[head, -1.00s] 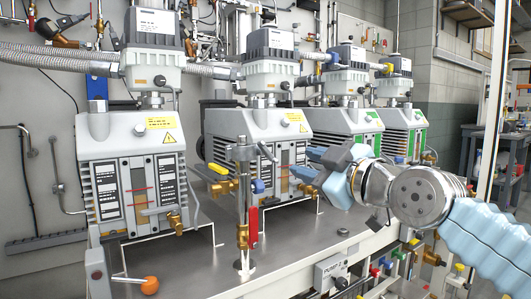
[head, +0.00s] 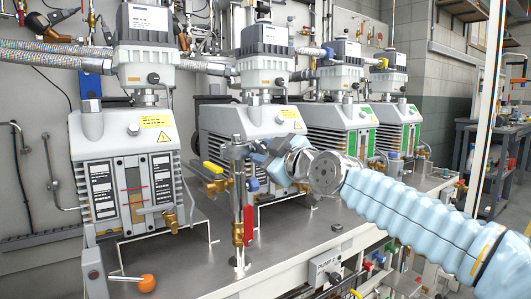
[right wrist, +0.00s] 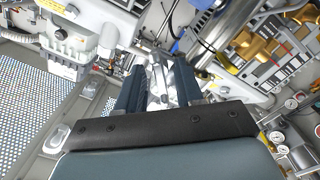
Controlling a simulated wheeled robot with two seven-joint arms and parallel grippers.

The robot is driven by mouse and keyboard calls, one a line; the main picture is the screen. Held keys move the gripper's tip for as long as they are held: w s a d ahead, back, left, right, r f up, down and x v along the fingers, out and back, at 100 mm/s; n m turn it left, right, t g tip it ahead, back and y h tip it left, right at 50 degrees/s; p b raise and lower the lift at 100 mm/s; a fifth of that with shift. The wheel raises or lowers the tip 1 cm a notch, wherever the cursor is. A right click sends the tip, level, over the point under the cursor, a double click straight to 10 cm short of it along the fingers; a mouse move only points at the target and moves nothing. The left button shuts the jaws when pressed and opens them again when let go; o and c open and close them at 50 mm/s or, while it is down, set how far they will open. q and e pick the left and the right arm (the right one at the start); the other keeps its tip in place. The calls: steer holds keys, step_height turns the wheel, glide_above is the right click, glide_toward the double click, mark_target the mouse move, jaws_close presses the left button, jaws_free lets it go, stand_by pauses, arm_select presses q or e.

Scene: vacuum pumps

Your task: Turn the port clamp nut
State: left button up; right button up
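A metal port clamp (head: 236,150) sits at the top of the thin upright pipe (head: 239,190) in front of the second pump. Its right side, where the nut was visible earlier, is hidden behind my right gripper (head: 260,152). The gripper reaches in from the right at the clamp's height. In the right wrist view, the two dark blue fingers (right wrist: 158,78) stand apart with a silvery metal part (right wrist: 161,88) showing between them. I cannot tell whether the fingers touch it. My left gripper is not in view.
The upright pipe carries a red-handled valve (head: 250,221), with a yellow handle (head: 213,168) to its left. Pumps stand close behind, including the second pump (head: 218,130) and first pump (head: 88,150).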

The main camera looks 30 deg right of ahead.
jaws_close()
steer(key=shift+f+m, duration=0.1)
steer(key=shift+m, duration=0.3)
steer(key=m+b, duration=0.1)
steer(key=m, duration=0.1)
steer(key=shift+m, duration=0.4)
steer(key=m, duration=0.4)
steer(key=shift+m, duration=0.4)
steer(key=shift+a, duration=0.1)
jaws_free()
